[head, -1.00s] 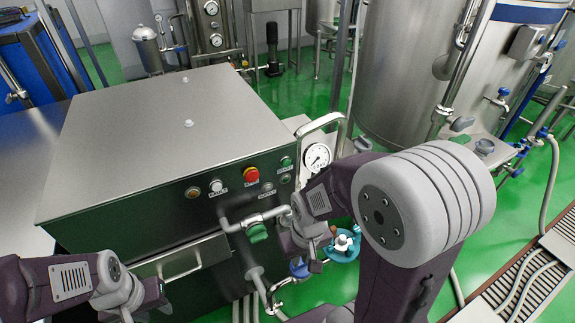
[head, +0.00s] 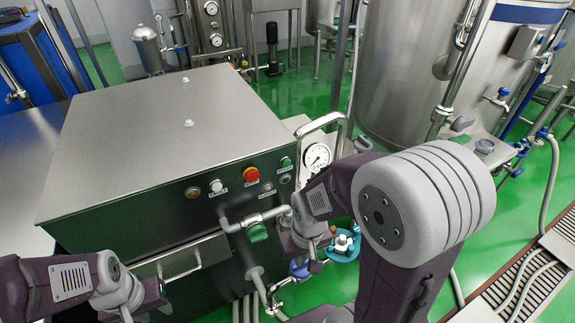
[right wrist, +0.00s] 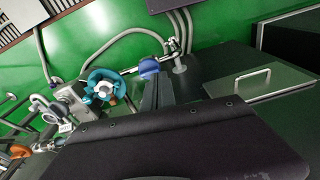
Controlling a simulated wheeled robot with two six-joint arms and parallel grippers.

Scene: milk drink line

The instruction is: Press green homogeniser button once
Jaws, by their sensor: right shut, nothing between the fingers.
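The homogeniser (head: 165,135) is a large steel box with a dark front in the head view. Its green button (head: 285,162) sits at the right end of the front panel, right of a red mushroom button (head: 251,174). My right gripper (head: 315,266) is below and a little right of the green button, apart from it. In the right wrist view my right gripper (right wrist: 157,92) is shut and empty; the green button is not seen there. My left gripper (head: 130,316) is low at the left, partly cut off by the frame's bottom edge, and its jaw state is unclear.
A white button (head: 217,186) and an amber one (head: 193,192) are left of the red button. A pipe with a green valve handle (head: 257,233) juts out below the panel. A pressure gauge (head: 317,157) and metal hoop (head: 338,121) stand to the right. A drawer handle (right wrist: 252,78) shows too.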

